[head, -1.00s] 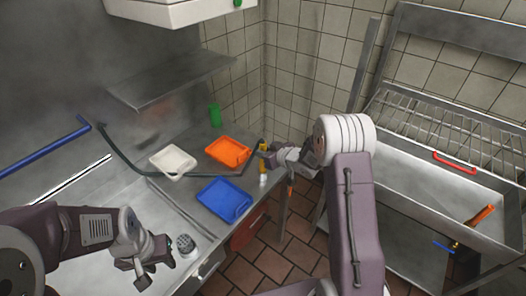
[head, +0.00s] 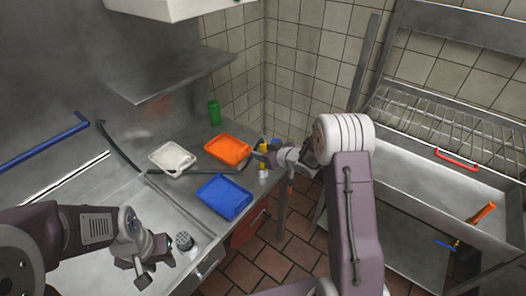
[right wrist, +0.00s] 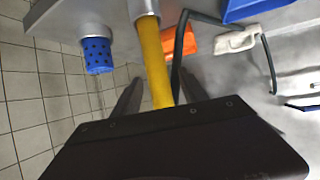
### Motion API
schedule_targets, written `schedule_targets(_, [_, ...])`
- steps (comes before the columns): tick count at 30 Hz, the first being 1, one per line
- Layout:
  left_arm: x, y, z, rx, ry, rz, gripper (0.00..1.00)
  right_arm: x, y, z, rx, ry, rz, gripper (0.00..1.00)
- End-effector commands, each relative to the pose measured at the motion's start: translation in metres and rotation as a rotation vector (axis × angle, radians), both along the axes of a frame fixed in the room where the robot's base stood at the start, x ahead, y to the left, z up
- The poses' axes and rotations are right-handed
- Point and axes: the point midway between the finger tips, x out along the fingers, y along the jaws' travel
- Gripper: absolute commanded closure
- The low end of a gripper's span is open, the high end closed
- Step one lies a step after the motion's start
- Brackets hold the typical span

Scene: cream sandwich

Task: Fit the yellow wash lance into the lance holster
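The yellow wash lance (right wrist: 154,60) runs down the middle of the right wrist view, its upper end at a grey metal collar (right wrist: 143,9). In the head view only a small yellow part (head: 262,147) shows at the counter's far right corner. My right gripper (right wrist: 162,80) has one dark finger on each side of the lance, with gaps visible, so it looks open around it. It also shows in the head view (head: 268,158). I cannot tell for certain which fitting is the lance holster. My left gripper (head: 136,272) is over the sink at lower left, apparently empty.
A blue perforated piece (right wrist: 98,55) hangs beside the lance. A dark hose (right wrist: 180,45) passes close by. White (head: 172,158), orange (head: 228,150) and blue (head: 224,197) trays and a green cup (head: 214,112) stand on the counter. A sink and rack are at right.

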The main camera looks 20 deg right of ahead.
Motion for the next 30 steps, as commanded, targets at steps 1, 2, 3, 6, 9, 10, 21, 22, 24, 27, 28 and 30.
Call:
schedule_targets(1, [0.0, 0.0, 0.0, 0.0, 0.0, 0.0, 0.64, -0.001, 0.0, 0.0, 0.0, 0.001, 0.0, 0.49])
schedule_targets(2, [0.0, 0.0, 0.0, 0.0, 0.0, 0.0, 0.64, -0.002, -0.001, 0.001, 0.0, 0.001, 0.0, 0.49])
schedule_targets(3, [0.0, 0.0, -0.001, 0.0, 0.0, 0.0, 0.64, -0.005, -0.003, 0.003, 0.0, 0.0, -0.001, 0.49])
schedule_targets(6, [0.0, 0.0, -0.003, 0.0, 0.0, 0.0, 0.64, -0.02, -0.01, 0.012, -0.001, -0.001, -0.003, 0.49])
schedule_targets(9, [0.0, 0.0, -0.004, 0.0, 0.0, 0.0, 0.64, -0.04, -0.018, 0.023, -0.001, -0.001, -0.004, 0.49])
schedule_targets(10, [0.0, 0.0, -0.003, 0.0, 0.0, 0.0, 0.64, -0.045, -0.02, 0.027, -0.001, -0.003, -0.004, 0.49])
schedule_targets(21, [0.0, 0.0, -0.003, 0.0, 0.0, 0.0, 0.64, -0.074, -0.031, 0.044, 0.0, 0.0, 0.0, 0.49])
schedule_targets(22, [0.0, 0.0, -0.003, 0.0, 0.0, 0.0, 0.64, -0.074, -0.031, 0.044, 0.0, 0.0, 0.0, 0.49])
schedule_targets(24, [0.0, 0.0, -0.003, 0.0, 0.0, 0.0, 0.64, -0.074, -0.031, 0.043, 0.0, -0.001, 0.0, 0.49])
schedule_targets(27, [0.0, 0.0, -0.003, 0.0, 0.0, 0.0, 0.64, -0.074, -0.031, 0.043, 0.0, -0.001, 0.0, 0.49])
schedule_targets(28, [0.0, 0.0, -0.003, 0.0, 0.0, 0.0, 0.64, -0.074, -0.031, 0.043, 0.0, -0.001, 0.0, 0.49])
schedule_targets(30, [0.0, 0.0, -0.003, 0.0, 0.0, 0.0, 0.64, -0.074, -0.031, 0.043, 0.0, -0.001, 0.0, 0.49])
